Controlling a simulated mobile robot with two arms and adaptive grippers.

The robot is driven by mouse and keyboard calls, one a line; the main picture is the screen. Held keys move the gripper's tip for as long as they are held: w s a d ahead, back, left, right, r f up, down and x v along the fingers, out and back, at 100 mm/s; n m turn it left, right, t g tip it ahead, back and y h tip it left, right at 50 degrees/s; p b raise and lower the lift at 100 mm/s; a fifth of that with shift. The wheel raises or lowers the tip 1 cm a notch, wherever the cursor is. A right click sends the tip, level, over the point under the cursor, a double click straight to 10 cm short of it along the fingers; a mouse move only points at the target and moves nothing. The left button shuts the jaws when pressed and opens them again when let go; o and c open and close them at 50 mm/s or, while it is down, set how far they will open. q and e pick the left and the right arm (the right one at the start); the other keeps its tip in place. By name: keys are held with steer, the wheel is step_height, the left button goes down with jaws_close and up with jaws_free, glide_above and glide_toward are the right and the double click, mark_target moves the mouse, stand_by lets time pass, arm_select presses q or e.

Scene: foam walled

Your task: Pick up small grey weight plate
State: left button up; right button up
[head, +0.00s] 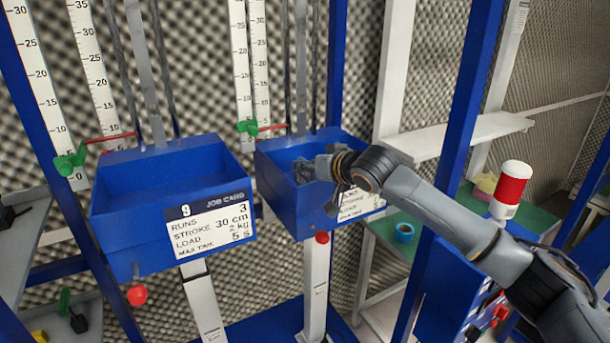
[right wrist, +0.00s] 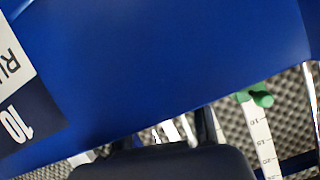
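I cannot make out a small grey weight plate in either view. My right gripper (head: 304,170) reaches in from the right, with its fingers at the open top of the right blue bin (head: 283,201). The fingers are small and grey there, and I cannot tell whether they are open or hold anything. The bin's inside is largely hidden by the gripper and front wall. In the right wrist view a blue bin surface (right wrist: 170,60) fills most of the picture, with a card marked 10 (right wrist: 22,110) at left. My left gripper is not in view.
A left blue bin (head: 165,240) with a job card (head: 210,228) looks empty. Blue posts, rods and white scales stand around the bins. A green table (head: 400,250) holds a blue roll (head: 404,232).

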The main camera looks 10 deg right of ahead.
steer(key=shift+s, duration=0.15)
steer(key=shift+c, duration=0.4)
jaws_close()
steer(key=shift+r, duration=0.15)
